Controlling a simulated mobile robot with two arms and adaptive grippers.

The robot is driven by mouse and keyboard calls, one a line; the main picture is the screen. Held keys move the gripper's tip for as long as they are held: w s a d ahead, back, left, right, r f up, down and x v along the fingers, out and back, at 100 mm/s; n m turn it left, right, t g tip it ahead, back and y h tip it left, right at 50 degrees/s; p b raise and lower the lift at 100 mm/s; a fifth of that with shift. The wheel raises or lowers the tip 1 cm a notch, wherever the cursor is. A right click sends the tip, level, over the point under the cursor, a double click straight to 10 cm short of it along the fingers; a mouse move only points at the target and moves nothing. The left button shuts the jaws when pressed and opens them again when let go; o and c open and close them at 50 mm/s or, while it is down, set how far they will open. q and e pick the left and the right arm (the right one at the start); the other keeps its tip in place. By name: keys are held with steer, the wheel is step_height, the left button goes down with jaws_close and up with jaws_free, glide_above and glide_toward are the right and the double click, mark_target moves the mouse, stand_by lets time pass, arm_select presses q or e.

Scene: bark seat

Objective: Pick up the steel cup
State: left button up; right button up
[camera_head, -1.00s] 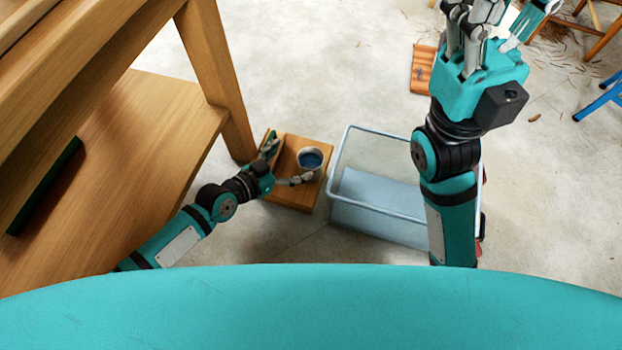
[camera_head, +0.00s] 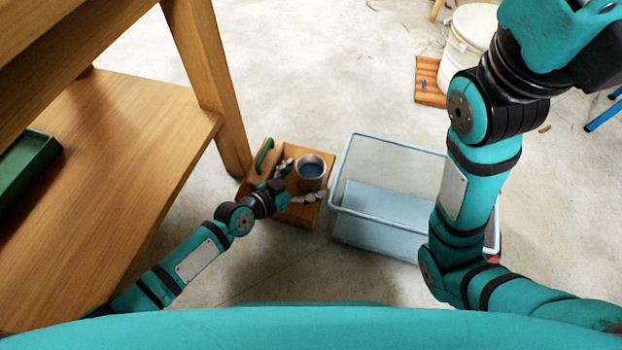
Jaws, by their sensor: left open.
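The steel cup (camera_head: 311,173) stands upright on a small wooden stand (camera_head: 297,213) on the floor, with a dark bluish inside. My left gripper (camera_head: 306,180) is open at the cup's lower left side. One finger is on the cup's left and the other on its near side; I cannot tell whether either touches it. My right arm rises along the right of the picture, and its gripper fingers are outside the frame.
A clear bin with a pale blue rim (camera_head: 385,217) stands close right of the stand. A wooden bench (camera_head: 120,170) with a green tray (camera_head: 27,163) fills the left. A green object (camera_head: 264,155) lies by the cup. A white bucket (camera_head: 467,45) stands farther back.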

mark_target(318, 172)
arm_select(q)
steer(key=shift+b+x, duration=0.45)
steer(key=shift+x, duration=1.1)
steer(key=shift+c, duration=0.3)
steer(key=c, duration=1.4)
